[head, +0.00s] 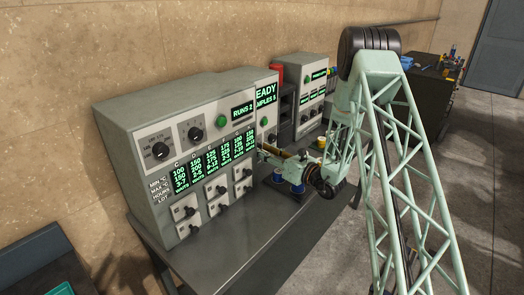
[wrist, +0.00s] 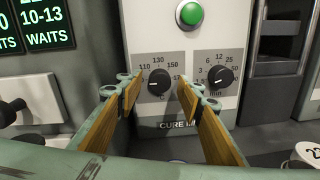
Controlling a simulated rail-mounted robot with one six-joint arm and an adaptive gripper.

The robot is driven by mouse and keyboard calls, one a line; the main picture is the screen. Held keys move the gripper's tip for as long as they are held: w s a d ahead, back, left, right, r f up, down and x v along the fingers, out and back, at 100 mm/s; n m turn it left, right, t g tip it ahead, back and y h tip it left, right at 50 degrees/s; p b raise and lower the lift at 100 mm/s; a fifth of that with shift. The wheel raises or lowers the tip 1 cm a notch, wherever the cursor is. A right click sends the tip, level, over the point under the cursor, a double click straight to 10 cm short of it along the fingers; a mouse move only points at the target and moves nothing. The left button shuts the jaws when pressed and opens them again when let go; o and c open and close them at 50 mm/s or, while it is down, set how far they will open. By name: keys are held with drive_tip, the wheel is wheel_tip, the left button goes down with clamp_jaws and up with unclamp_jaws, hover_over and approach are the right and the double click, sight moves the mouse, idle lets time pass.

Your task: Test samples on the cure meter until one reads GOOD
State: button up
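The cure meter (wrist: 185,25) fills the middle of the wrist view, with a green button (wrist: 189,13) above two black dials. The left dial (wrist: 158,82) has marks around 110 to 150; the right dial (wrist: 219,78) has marks such as 6 and 12. My gripper (wrist: 160,92) is open, its wood-padded fingers either side of the left dial; contact cannot be told. In the head view the meter's display (head: 265,94) is partly cut off and shows "EADY" and "MPLES 5". A numbered white-topped sample (wrist: 308,153) shows at the wrist view's lower right.
A large grey control cabinet (head: 125,128) with knobs, green readouts and switches stands at the left; its display (head: 243,111) reads "RUNS 2". Blue cups (head: 297,188) stand on the grey bench (head: 220,252) below my gripper. Another panel unit (head: 314,72) stands farther back.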

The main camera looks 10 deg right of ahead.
drive_tip(key=shift+w+a, duration=0.15)
drive_tip(key=shift+w, duration=0.05)
drive_tip(key=c, duration=0.8)
drive_tip(key=shift+c, duration=0.2)
